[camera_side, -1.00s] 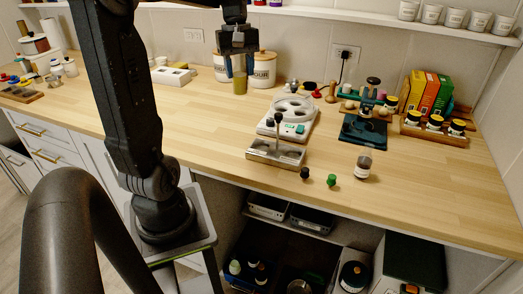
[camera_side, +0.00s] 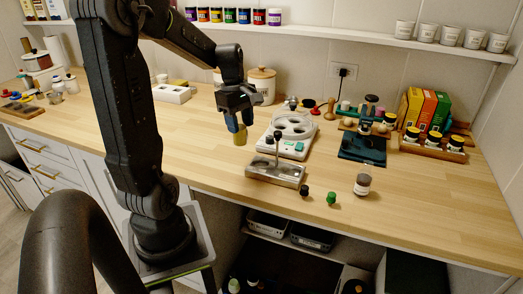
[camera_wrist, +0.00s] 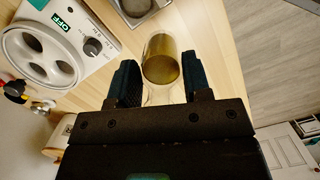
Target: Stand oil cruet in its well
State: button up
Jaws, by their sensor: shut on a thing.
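My gripper (camera_side: 238,120) is shut on the oil cruet (camera_side: 240,136), a small clear vessel with yellow-olive oil. The cruet hangs above the counter, a little tilted, left of the metal caddy (camera_side: 262,172). The caddy has an upright handle and round wells in its top. In the wrist view the cruet (camera_wrist: 162,62) sits between the two dark fingers (camera_wrist: 160,85), its round end facing away from the gripper. A corner of the caddy (camera_wrist: 150,14) shows beyond it at the top edge. The cruet's upper part is hidden by the fingers in the side view.
A white appliance with round openings (camera_side: 303,149) stands just behind the caddy. Black (camera_side: 304,191) and green (camera_side: 331,197) stoppers and a small jar (camera_side: 362,185) stand to its right. A dark green stand (camera_side: 362,148) is farther right. The counter left of the caddy is clear.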

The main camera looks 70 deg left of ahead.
jog(key=shift+w+d+f, duration=0.5)
jog(key=shift+w+f, duration=0.3)
jog(key=shift+f, duration=0.45)
jog(key=shift+w+d+f, duration=0.55)
jog(key=shift+w+f, duration=0.3)
jog(key=shift+f, duration=0.4)
jog(key=shift+w+d+f, duration=0.5)
jog(key=shift+w+f, duration=0.3)
jog(key=shift+f, duration=0.45)
jog(key=shift+f, duration=0.1)
jog(key=o, duration=1)
notch_tip(320, 180, up, 12)
jog(key=a, duration=0.2)
jog(key=s+d+r+m+t, duration=0.1)
jog(key=s+d+m, duration=0.3)
jog(key=d+m, duration=0.7)
jog(key=s+d+r+m+t+y, duration=0.1)
jog(key=s+d+m+t, duration=0.3)
jog(key=d+m, duration=0.7)
jog(key=shift+s+y, duration=0.3)
jog(key=shift+s, duration=0.45)
